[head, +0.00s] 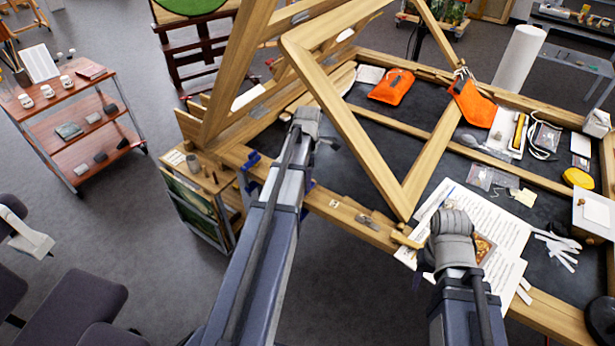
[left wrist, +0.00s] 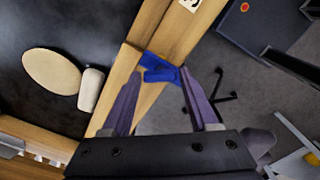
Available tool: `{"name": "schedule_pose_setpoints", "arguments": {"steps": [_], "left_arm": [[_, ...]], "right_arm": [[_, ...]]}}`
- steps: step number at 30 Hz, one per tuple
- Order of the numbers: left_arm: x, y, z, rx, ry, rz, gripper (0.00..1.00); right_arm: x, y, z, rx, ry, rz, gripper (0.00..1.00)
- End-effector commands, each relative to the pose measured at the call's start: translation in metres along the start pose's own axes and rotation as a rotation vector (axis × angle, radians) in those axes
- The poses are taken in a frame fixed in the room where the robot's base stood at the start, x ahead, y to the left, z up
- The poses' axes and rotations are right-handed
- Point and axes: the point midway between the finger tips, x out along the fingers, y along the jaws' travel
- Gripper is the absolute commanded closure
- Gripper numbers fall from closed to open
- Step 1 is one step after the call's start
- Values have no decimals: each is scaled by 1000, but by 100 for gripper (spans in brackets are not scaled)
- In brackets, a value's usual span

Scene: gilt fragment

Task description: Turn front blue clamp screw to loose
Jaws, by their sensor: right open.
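Blue clamp parts show on the near left rail of the wooden frame in the head view, one blue piece (head: 250,162) left of my left arm and another (head: 308,187) right of it. My arm hides what lies between them. In the left wrist view a blue clamp (left wrist: 160,68) sits on the edge of a wooden beam. My left gripper (left wrist: 161,78) is open, with its purple fingers either side of the clamp in the picture; contact cannot be told. The clamp's screw is not clearly visible. My right gripper (head: 452,224) is above the printed sheets, its fingers mostly hidden.
A leaning wooden frame (head: 345,130) rises over the dark worktable. Orange pouches (head: 391,86), printed sheets (head: 500,235) and small tools lie on the table. A wooden rack (head: 205,190) stands below the left rail, and a red-shelved cart (head: 75,120) is farther left.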

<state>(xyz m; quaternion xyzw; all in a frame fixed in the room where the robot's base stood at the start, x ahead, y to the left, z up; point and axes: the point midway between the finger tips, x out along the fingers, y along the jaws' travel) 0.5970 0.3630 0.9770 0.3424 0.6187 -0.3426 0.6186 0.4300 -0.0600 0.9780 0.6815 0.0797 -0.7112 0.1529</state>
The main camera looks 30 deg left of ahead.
Motion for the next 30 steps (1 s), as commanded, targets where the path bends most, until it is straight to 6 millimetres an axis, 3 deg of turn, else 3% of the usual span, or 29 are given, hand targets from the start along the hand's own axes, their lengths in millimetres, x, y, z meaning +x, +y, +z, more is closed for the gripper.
{"name": "schedule_pose_setpoints", "arguments": {"steps": [5,17,30], "left_arm": [[0,0,0,0,0,0,18],[-5,0,0,1,0,0,18],[-54,0,0,1,0,0,18]], "right_arm": [[0,0,0,0,0,0,50],[-5,0,0,0,0,0,50],[-54,5,3,-2,0,0,50]]}}
